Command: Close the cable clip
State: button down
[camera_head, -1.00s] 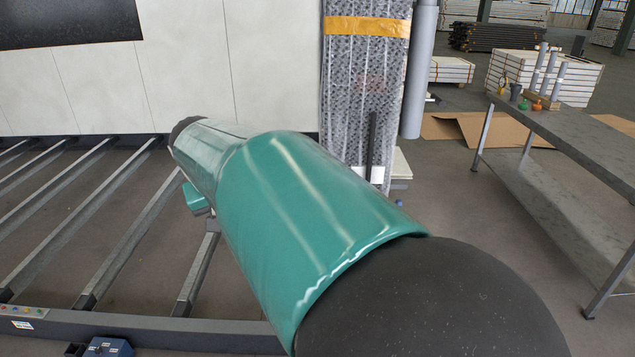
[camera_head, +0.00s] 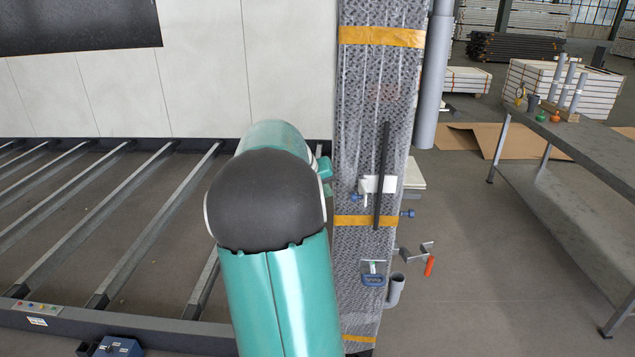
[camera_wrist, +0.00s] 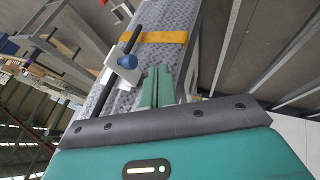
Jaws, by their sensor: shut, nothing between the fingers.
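The cable clip (camera_head: 367,185) is a white block with blue knobs, on the tall wrapped column in the head view. A black upright cable (camera_head: 382,160) runs in front of it. In the wrist view the white clip (camera_wrist: 131,76) shows with a blue knob (camera_wrist: 127,61) and the black cable (camera_wrist: 106,92). I cannot tell whether the clip is open. My gripper (camera_wrist: 158,72) has its green fingers together and empty, just right of the clip in the wrist view. In the head view my arm hides most of the gripper, left of the column.
The wrapped column (camera_head: 360,110) has yellow bands (camera_head: 381,37). A blue-handled clamp (camera_head: 373,279), a grey pipe piece (camera_head: 395,290) and a red-handled item (camera_head: 429,266) sit low on it. A grey pipe (camera_head: 433,80) stands right of it.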

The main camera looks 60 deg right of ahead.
jog(key=s+d+f, duration=0.1)
jog(key=d, duration=0.1)
jog(key=s+d+f, duration=0.1)
jog(key=s, duration=0.1)
jog(key=shift+s+d, duration=0.25)
jog(key=shift+d, duration=0.1)
dwell(0.3)
